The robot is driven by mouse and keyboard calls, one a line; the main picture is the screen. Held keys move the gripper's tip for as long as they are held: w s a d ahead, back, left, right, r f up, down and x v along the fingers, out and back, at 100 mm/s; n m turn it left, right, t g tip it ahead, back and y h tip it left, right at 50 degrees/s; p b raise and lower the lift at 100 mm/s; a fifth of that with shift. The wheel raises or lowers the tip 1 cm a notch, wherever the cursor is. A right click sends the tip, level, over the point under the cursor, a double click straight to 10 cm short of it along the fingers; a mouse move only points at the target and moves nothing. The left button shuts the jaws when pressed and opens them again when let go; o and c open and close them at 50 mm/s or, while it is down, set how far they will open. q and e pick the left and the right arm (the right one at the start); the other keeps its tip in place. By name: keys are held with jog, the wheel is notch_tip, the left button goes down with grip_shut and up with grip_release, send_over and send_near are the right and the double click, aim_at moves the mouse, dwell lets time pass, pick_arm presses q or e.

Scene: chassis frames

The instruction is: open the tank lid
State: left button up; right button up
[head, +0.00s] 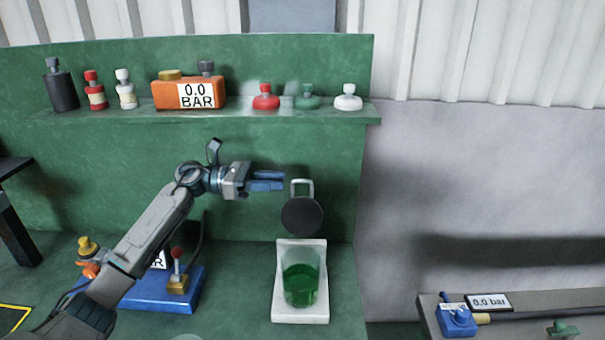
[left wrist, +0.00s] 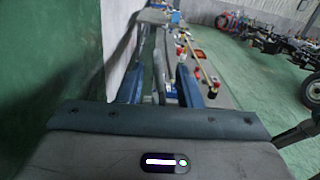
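The tank (head: 300,284) is a clear vessel with green liquid in it, on a white stand (head: 301,317). Its lid (head: 302,216) is a dark round disc, tipped up on edge above the tank, so the tank's mouth is uncovered. A pale loop handle (head: 302,184) shows at the lid's top. My left gripper (head: 282,180) is just left of the handle, fingers pointing right, apparently apart from it. My right gripper is in neither view.
A green shelf (head: 220,117) above holds bottles and an orange gauge box (head: 188,94). A blue base with a red-knobbed lever (head: 177,270) sits below my left arm. A grey bench (head: 510,325) with a blue valve (head: 456,320) is at lower right.

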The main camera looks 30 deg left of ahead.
aim_at(296, 180)
pick_arm(q)
jog(key=p+x, duration=0.2)
jog(key=x, duration=0.3)
jog(key=shift+w+d+p, duration=0.15)
jog(key=shift+w+p, duration=0.15)
jog(key=shift+p, duration=0.05)
jog(key=shift+x, duration=0.8)
jog(key=shift+f, duration=0.15)
jog(key=c, duration=0.7)
jog(key=shift+s, duration=0.1)
